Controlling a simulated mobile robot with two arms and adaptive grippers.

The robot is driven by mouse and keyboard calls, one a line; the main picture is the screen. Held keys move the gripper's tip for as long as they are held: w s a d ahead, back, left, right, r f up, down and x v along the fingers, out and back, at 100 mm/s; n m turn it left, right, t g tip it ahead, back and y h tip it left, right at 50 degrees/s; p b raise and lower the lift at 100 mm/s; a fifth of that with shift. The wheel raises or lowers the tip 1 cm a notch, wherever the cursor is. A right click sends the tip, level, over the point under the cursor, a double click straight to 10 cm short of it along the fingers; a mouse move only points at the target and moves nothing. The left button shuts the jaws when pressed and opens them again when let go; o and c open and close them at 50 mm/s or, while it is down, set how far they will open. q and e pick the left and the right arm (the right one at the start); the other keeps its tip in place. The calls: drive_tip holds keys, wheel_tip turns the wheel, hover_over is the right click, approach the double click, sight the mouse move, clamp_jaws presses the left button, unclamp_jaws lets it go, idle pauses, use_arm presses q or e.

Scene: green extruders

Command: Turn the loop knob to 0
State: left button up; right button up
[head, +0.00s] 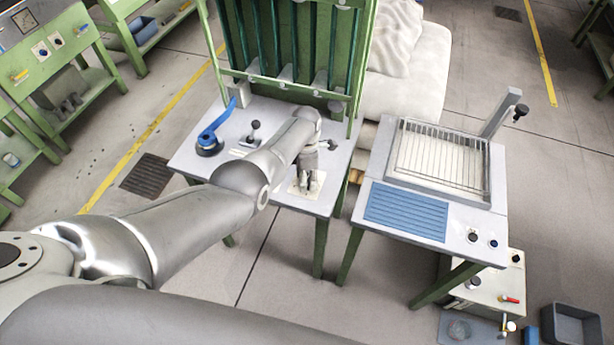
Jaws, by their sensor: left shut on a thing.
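My left gripper (306,183) points down at a small pale plate (315,190) on the front right of the grey work table (240,182). Its fingers are shut on a small dark knob on that plate. The gripper hides most of the knob, so its pointer and marks cannot be read. My left arm reaches over the table from the left. My right gripper is not in view.
The green extruder frame (285,80) rises behind. A second table with a wire grate (440,160) stands right, across a narrow gap.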

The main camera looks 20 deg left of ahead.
use_arm(q)
drive_tip(key=shift+w+a+r+n, duration=0.1)
drive_tip(key=shift+a+n, duration=0.05)
drive_tip(key=shift+n, duration=0.45)
drive_tip(key=o, duration=1)
drive_tip(key=shift+o, duration=0.2)
drive_tip(key=shift+r, duration=0.1)
wheel_tip(320, 180, up, 12)
drive_tip(key=shift+w+a, duration=0.2)
drive_tip(key=shift+w, duration=0.05)
